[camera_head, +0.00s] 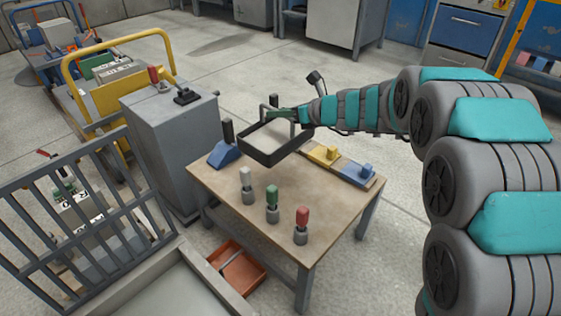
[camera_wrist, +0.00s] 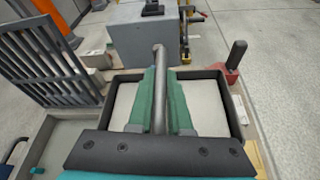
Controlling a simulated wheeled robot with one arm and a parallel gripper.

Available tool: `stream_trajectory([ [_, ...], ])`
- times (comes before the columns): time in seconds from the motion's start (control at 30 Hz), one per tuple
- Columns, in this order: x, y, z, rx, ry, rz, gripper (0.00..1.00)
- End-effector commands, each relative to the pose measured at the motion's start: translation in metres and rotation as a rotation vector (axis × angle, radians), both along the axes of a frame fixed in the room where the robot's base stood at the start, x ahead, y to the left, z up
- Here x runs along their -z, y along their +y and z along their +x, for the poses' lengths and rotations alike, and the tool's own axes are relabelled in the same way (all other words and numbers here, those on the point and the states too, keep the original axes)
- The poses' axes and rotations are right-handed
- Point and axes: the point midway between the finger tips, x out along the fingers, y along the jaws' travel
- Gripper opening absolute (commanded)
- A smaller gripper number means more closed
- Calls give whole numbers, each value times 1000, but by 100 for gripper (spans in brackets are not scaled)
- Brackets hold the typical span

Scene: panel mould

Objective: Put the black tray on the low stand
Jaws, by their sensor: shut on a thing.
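The black tray (camera_head: 272,155), a shallow rectangular pan with a pale grey inside, is at the back edge of the wooden table in the head view. It also shows in the wrist view (camera_wrist: 210,75), below my fingers. My gripper (camera_head: 285,112) is over the tray, its green fingers (camera_wrist: 158,100) shut around a dark bar that runs across the tray. Whether the tray touches the table or hangs just above it is hard to tell. I cannot pick out the low stand with certainty.
The wooden table (camera_head: 215,185) bears white (camera_head: 247,186), green (camera_head: 272,204) and red (camera_head: 302,225) handled pieces, a blue wedge (camera_head: 222,155), and yellow and blue blocks at right. A grey cabinet (camera_head: 170,130) stands left, a barred panel (camera_head: 80,225) front left. An orange bin (camera_head: 238,268) lies below.

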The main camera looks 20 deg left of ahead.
Motion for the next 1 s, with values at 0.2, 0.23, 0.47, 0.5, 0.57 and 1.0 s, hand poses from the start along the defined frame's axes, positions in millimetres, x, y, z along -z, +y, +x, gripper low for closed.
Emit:
stream_trajectory([
  [0.2,52,-1,1,3,1,1,0],
  [0.23,58,-1,1,2,0,1,0],
  [0.47,95,-1,1,2,-1,3,0],
  [0.5,97,0,1,1,0,3,0],
  [0.57,100,0,1,2,-2,3,0],
  [1.0,139,-1,1,2,-3,3,0],
])
